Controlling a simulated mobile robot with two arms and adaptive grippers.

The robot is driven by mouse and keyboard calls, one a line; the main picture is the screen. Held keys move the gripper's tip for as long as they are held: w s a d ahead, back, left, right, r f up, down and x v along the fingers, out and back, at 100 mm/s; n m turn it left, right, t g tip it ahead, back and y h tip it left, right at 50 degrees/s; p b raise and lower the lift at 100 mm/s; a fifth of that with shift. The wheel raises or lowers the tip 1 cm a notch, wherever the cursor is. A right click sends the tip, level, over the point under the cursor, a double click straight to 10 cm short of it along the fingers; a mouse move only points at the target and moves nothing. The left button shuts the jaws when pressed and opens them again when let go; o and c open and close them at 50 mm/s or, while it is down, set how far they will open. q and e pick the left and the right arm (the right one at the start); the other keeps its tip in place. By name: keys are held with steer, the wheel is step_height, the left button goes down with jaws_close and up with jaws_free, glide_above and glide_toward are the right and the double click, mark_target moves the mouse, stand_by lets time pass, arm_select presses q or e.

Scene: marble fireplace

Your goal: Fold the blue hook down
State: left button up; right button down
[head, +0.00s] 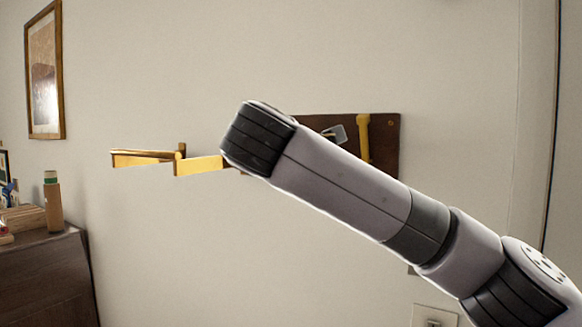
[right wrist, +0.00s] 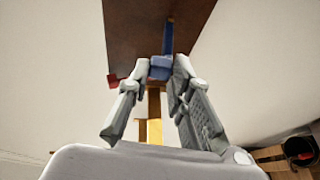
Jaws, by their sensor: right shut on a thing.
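The blue hook (right wrist: 161,68) is on the dark brown wall board (right wrist: 135,35) in the right wrist view. A darker blue strip runs from it up along the board. My right gripper (right wrist: 161,72) has its fingertips on either side of the blue block, shut on it. In the head view the board (head: 385,152) is on the wall, partly behind my right arm. The blue hook and my right gripper are hidden there. My left gripper is in neither view.
A yellow hook (head: 363,138) and a grey piece (head: 335,133) are on the board. Yellow bars (head: 198,166) stick out left of my arm. A red piece (right wrist: 112,80) is beside the board's edge. A dark cabinet (head: 45,275) stands at lower left.

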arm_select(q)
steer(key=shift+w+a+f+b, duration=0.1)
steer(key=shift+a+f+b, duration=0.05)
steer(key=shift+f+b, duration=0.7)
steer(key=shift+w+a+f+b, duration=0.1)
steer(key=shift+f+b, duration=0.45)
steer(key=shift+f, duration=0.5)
arm_select(e)
steer(key=shift+s+a+f+n+t, duration=0.1)
steer(key=shift+f+n+t, duration=0.2)
steer(key=shift+f+t, duration=0.5)
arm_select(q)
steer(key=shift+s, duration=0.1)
arm_select(e)
steer(key=c, duration=1.7)
jaws_free()
steer(key=s, duration=0.4)
steer(key=s+a, duration=0.1)
steer(key=s, duration=0.2)
steer(key=s+a, duration=0.1)
steer(key=s, duration=0.3)
steer(key=shift+s+a+f, duration=0.1)
steer(key=shift+s+a, duration=0.05)
steer(key=shift+s, duration=0.15)
